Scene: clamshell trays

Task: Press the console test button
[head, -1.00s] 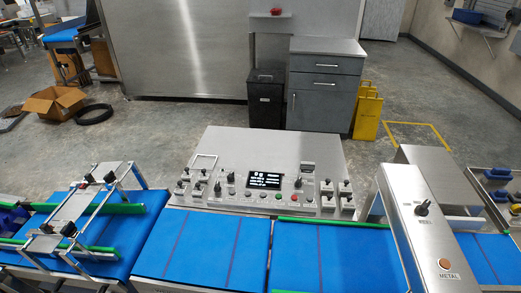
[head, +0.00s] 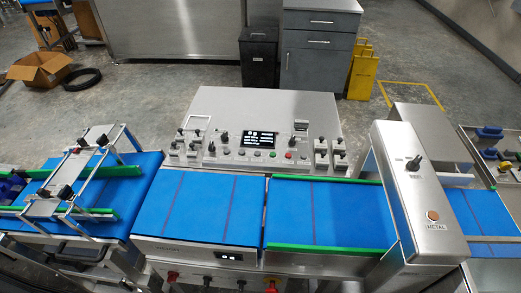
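The steel control console (head: 225,105) stands behind the blue conveyor, in the middle of the head view. Its sloped face carries a lit black display (head: 260,138), with a row of small round buttons below it. The labels are too small to read, so I cannot tell which is the test button. Black knobs and switches sit on both sides of the display. Neither of my grippers is in view.
Blue belts (head: 200,205) with green side rails run across the front. A metal detector housing (head: 415,190) stands at the right, and a guide frame (head: 75,175) at the left.

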